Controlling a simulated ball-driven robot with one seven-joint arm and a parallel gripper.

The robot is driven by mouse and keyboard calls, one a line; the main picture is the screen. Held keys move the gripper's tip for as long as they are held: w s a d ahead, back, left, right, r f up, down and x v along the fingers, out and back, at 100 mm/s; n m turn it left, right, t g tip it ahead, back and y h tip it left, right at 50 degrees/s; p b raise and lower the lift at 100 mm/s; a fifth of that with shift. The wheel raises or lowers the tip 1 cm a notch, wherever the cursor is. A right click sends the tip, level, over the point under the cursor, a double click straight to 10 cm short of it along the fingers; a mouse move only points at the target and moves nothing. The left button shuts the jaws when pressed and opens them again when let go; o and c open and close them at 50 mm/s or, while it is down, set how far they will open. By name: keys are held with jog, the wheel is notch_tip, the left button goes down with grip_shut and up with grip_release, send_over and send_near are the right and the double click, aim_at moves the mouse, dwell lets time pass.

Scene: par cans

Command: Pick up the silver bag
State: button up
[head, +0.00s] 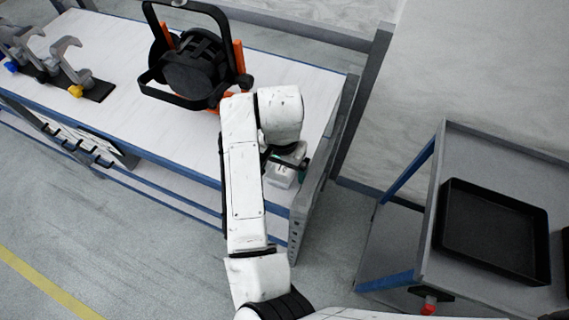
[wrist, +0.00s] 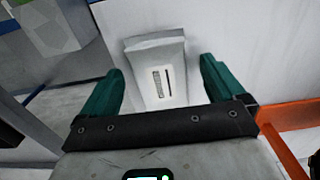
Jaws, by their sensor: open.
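The silver bag (wrist: 158,68) is a pale grey packet with a small dark printed label, on the white tabletop (wrist: 240,50). In the wrist view it shows between the two green fingers of my gripper (wrist: 160,75), with space on both sides. My gripper is open and holds nothing. In the head view the bag (head: 281,175) shows just below my gripper (head: 287,160), near the right end of the bench, partly hidden by my arm. I cannot tell how high the fingers are above the table.
A black par can (head: 198,68) with a yoke and orange parts stands behind my arm on the bench. Grey clamps (head: 67,65) stand at the bench's left end. A grey cart with a black tray (head: 493,230) stands to the right, across a gap of floor.

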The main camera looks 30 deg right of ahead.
jog(key=shift+f, duration=0.15)
jog(key=c, duration=1.2)
